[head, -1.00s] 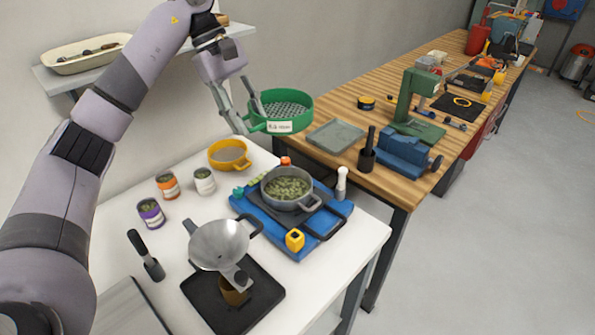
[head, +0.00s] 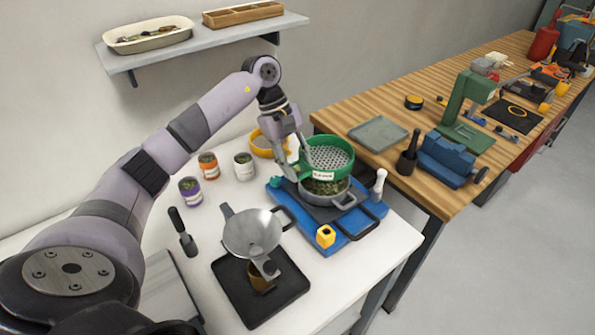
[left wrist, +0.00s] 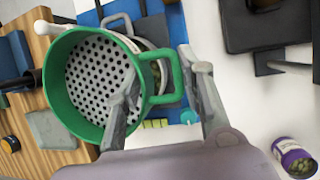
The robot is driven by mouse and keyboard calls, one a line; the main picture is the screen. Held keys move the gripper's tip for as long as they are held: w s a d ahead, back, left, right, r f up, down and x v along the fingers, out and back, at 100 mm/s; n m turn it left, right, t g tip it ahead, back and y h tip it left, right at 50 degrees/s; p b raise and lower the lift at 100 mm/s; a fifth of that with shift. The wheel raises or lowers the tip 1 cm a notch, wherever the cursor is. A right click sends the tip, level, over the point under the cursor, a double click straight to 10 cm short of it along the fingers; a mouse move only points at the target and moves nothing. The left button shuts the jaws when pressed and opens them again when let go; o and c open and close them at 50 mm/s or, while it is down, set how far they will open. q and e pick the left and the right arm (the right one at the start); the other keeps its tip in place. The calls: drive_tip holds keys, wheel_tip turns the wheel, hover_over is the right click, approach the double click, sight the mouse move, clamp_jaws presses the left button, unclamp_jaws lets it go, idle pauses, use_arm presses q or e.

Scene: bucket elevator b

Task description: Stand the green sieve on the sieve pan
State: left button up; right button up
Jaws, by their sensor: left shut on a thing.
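The green sieve (head: 343,158), a round rim with a perforated metal floor and a white label, is over the grey two-handled pan (head: 345,200). The pan holds green pieces. In the left wrist view the green sieve (left wrist: 72,112) covers part of the pan (left wrist: 152,42), and the two look offset. I cannot tell whether they touch. My left gripper (head: 303,172) is shut on the sieve's side handle; it also shows in the left wrist view (left wrist: 165,92). My right gripper is not in view.
A yellow sieve (head: 262,146), several cans and a metal funnel (head: 252,233) stand to the left. A wooden bench (head: 330,122) lies behind.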

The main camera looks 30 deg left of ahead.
use_arm(q)
wheel_tip(320, 180, down, 4)
drive_tip(key=shift+f+p, duration=0.1)
drive_tip(key=shift+p, duration=0.45)
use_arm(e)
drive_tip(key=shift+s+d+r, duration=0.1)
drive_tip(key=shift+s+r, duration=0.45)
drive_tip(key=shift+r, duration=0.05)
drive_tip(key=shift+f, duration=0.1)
use_arm(q)
drive_tip(key=shift+f+b, duration=0.6)
drive_tip(key=shift+b, duration=0.3)
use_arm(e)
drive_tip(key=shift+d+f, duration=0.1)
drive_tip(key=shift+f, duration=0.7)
use_arm(q)
drive_tip(key=shift+r, duration=0.1)
drive_tip(key=o, duration=1.3)
drive_tip(key=shift+c, duration=0.2)
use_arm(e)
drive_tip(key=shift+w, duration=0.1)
use_arm(q)
drive_tip(key=shift+r, duration=0.1)
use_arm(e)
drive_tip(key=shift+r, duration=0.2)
